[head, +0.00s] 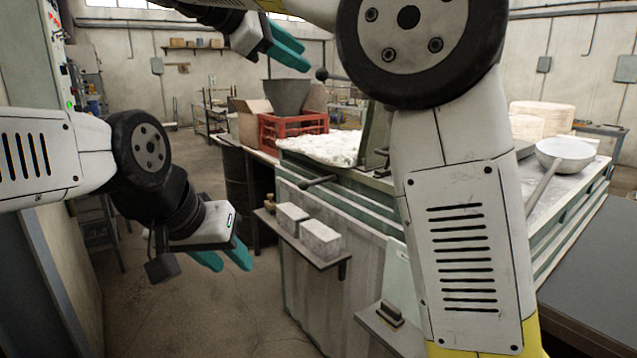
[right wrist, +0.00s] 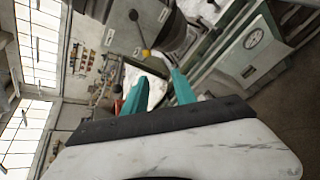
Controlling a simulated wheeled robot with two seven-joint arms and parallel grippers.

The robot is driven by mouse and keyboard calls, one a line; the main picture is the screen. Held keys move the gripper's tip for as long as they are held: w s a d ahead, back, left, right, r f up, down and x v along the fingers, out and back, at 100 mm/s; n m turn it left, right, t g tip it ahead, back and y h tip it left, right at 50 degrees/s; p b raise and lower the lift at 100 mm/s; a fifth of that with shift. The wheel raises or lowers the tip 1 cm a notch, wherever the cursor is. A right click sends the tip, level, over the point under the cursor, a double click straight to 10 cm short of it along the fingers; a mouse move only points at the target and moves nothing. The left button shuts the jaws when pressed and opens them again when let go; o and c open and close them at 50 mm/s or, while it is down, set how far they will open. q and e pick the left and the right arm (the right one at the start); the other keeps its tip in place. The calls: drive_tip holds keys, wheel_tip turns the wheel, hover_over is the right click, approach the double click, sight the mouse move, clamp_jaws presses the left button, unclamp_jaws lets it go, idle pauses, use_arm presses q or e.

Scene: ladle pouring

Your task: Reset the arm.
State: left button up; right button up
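My left gripper (head: 234,267) hangs at the left of the head view, its teal fingers pointing down and apart, with nothing between them. My right gripper (head: 305,57) is raised at the top centre of the head view. Its two teal fingers also show in the right wrist view (right wrist: 156,75), spread apart and empty. A grey ladle (head: 566,151) with a round bowl and a straight handle rests on the bench at the right, away from both grippers. Part of its handle is hidden behind my right arm.
A green-grey furnace bench (head: 340,250) with a white lumpy top (head: 322,148) fills the centre. Its side shelf holds two grey blocks (head: 320,239). A red crate (head: 290,130) with a dark pot (head: 288,96) stands behind. The floor at lower left is clear.

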drive_tip(key=s+d+f+m+g+y, duration=0.2)
drive_tip(key=d+f+y, duration=0.1)
drive_tip(key=d+f, duration=0.45)
drive_tip(key=s+d+f+m+g+y, duration=0.1)
drive_tip(key=s+d+f+m+y, duration=0.15)
drive_tip(key=d+f, duration=0.5)
drive_tip(key=s+d+f+m+y, duration=0.3)
drive_tip(key=s+f+m+y, duration=0.3)
drive_tip(key=s+f+m, duration=0.6)
wheel_tip(320, 180, down, 4)
drive_tip(key=s, duration=0.2)
drive_tip(key=shift+s+d+r, duration=0.15)
drive_tip(key=shift+s, duration=0.15)
